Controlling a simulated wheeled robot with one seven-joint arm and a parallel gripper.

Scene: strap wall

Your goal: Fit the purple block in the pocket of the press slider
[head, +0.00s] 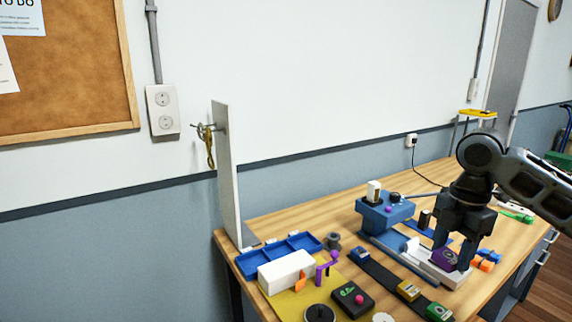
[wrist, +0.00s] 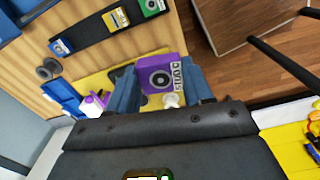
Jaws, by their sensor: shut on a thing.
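The purple block (head: 442,259) has a round dark mark and a label on its face; it also shows in the wrist view (wrist: 160,74). My gripper (head: 453,258) points down and is shut on the block, one finger on each side in the wrist view. The blue press (head: 386,214) stands at the back of the bench, with a rail running forward from it. The pale slider (head: 450,280) is on the rail, and the block is over or at it. My fingers and the block hide the pocket, and I cannot tell whether the block is inside it.
A dark strap with a blue block (head: 359,254), a yellow block (head: 408,290) and a green block (head: 437,312) lies left of the slider. Orange pieces (head: 487,263) lie close on the right. A blue tray (head: 280,254) and white box (head: 286,270) stand at left.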

